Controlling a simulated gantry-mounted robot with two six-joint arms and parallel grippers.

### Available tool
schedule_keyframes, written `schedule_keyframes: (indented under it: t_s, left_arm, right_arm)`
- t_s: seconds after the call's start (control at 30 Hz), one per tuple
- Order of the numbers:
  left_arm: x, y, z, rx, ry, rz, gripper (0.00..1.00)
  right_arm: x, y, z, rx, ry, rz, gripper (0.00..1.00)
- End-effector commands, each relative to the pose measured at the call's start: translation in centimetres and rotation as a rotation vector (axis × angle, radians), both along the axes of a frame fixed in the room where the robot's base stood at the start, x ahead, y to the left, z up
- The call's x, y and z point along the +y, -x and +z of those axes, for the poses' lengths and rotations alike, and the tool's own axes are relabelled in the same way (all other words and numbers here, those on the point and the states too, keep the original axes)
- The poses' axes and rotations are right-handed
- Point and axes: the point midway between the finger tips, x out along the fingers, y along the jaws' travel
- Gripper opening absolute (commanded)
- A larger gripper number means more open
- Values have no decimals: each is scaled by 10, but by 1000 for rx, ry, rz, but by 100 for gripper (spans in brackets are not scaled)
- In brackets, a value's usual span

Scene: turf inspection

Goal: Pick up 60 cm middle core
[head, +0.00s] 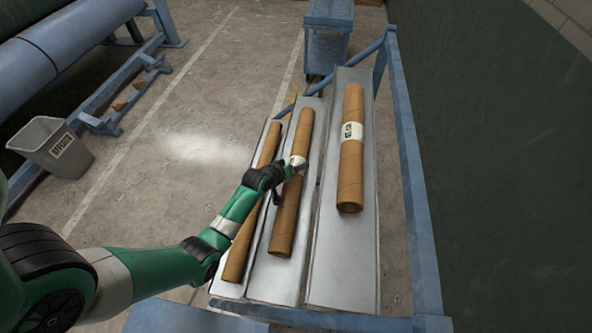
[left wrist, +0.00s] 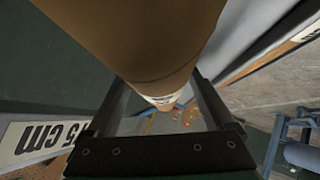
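Three brown cardboard cores lie side by side on sloped metal trays in the head view. The middle core (head: 284,217) has a white label around its middle and lies between a thinner left core (head: 241,248) and a thicker right core (head: 351,180). My left gripper (head: 299,166) is at the middle core's label. In the left wrist view the core (left wrist: 140,35) fills the top, with the open gripper's fingers (left wrist: 158,100) wide apart on either side of it. Contact with the core cannot be made out, and the fingertips are partly hidden. My right gripper is not in view.
A label reading 75 cm (left wrist: 42,137) shows at left in the left wrist view. A blue rack frame (head: 417,200) borders the trays at right and front. A blue cart (head: 330,45) stands behind. A grey bin (head: 50,148) and blue rollers (head: 75,40) stand left. The concrete floor between is clear.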

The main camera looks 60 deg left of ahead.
Motion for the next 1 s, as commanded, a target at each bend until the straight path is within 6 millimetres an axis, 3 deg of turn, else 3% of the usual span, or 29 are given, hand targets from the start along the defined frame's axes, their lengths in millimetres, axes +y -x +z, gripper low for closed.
schedule_keyframes:
  t_s: [0.07,0.47,0.83,1.0]
  left_arm:
    - [0,0,0,0,0,0,71]
    - [0,0,0,0,0,0,0]
    - [1,-1,4,-5,-3,0,0]
    - [1,-1,18,-6,-4,0,0]
  right_arm:
    - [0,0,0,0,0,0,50]
    - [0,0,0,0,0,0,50]
    - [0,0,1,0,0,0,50]
    - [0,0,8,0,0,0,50]
